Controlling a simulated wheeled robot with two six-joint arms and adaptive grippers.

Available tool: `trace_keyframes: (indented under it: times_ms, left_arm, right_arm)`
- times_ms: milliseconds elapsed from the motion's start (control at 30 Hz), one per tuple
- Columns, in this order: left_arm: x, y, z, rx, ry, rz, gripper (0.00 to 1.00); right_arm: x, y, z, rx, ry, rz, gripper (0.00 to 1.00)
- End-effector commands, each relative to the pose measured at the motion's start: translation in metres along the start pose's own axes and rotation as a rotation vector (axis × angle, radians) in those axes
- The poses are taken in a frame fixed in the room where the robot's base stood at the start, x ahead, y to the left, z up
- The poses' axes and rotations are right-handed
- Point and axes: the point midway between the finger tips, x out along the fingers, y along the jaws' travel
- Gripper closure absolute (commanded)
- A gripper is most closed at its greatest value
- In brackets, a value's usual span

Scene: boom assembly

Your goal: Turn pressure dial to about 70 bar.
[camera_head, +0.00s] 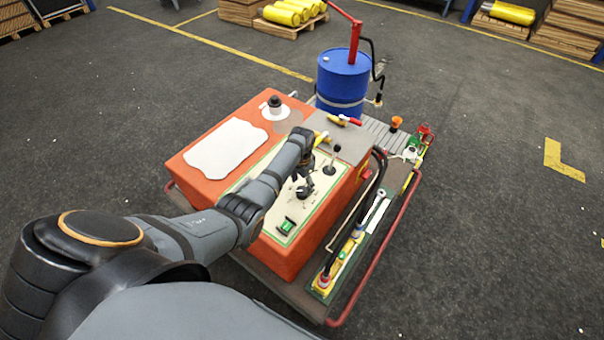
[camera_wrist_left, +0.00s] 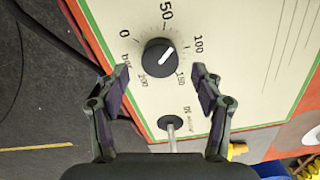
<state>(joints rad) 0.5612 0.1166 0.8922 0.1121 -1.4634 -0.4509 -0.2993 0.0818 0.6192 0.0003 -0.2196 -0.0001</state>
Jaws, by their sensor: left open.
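The pressure dial (camera_wrist_left: 158,58) is a black round knob with a white pointer mark, on a cream panel (camera_wrist_left: 230,25) with numbers from 0 to 200. In the left wrist view the pointer lies about midway between 50 and 100. My left gripper (camera_wrist_left: 157,82) is open, with one finger on each side of the dial and visible gaps to it. In the head view my left gripper (camera_head: 302,180) hangs over the panel and partly hides the dial. My right gripper is not in view.
A lever (camera_wrist_left: 171,128) stands on the panel close to the dial. The panel tops an orange console (camera_head: 220,152). A green-framed switch (camera_head: 287,225) is on its near end. A blue drum (camera_head: 341,80) with a red pump handle stands behind. Tools lie along the right side.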

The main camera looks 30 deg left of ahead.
Motion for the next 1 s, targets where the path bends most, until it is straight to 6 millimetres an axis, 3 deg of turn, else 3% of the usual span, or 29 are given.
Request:
trace_keyframes:
  times_ms: [200,400,1000]
  left_arm:
    - [-0.055,-0.001,-0.001,-0.001,0.004,-0.004,0.33]
    - [-0.081,-0.001,-0.001,-0.001,0.002,-0.002,0.33]
    - [-0.085,-0.001,0.000,-0.001,0.001,-0.001,0.33]
  right_arm:
    - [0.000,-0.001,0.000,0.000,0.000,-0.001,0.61]
    - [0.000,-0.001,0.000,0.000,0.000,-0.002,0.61]
    - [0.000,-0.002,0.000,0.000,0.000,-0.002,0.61]
